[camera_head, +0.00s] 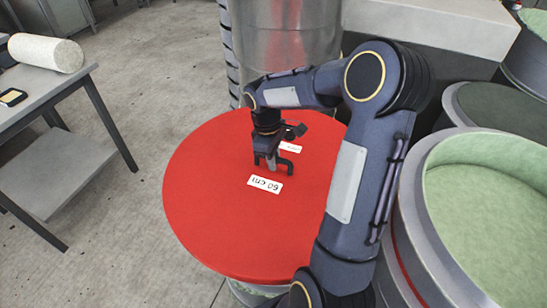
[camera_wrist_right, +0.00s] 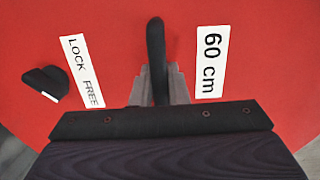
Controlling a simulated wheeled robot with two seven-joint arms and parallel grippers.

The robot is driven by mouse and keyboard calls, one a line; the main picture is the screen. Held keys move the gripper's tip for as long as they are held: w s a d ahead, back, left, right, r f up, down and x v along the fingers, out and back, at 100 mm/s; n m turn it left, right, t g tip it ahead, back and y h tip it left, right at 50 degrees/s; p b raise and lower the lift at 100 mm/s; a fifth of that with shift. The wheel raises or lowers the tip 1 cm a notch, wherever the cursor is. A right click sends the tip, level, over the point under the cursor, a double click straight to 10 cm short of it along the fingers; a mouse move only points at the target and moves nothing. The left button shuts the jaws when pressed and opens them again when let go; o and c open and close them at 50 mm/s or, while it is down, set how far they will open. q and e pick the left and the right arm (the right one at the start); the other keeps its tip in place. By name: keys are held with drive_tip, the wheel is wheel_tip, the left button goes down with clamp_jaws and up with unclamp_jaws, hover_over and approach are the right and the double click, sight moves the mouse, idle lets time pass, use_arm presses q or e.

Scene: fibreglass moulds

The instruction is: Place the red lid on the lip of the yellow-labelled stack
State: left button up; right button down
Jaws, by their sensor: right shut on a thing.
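The red lid (camera_head: 215,200) is a large flat disc in the middle of the head view. It carries a "60 cm" label (camera_head: 265,184), a "LOCK FREE" label (camera_wrist_right: 82,71) and a black knob (camera_wrist_right: 45,84). My right gripper (camera_head: 271,164) is over the middle of the lid, shut on its black handle (camera_wrist_right: 155,50). The lid looks about level. Part of a pale round container (camera_head: 255,290) shows below its near edge; I cannot tell whether they touch. No yellow label shows in either view. My left gripper is not in view.
Round moulds with pale green insides (camera_head: 485,210) stand close on the right. A shiny metal cylinder (camera_head: 285,45) stands behind the lid. A grey table (camera_head: 50,92) with a white roll (camera_head: 45,53) is at the left. Bare concrete floor (camera_head: 130,220) lies between table and lid.

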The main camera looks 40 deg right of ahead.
drive_tip(key=c, duration=1.4)
unclamp_jaws()
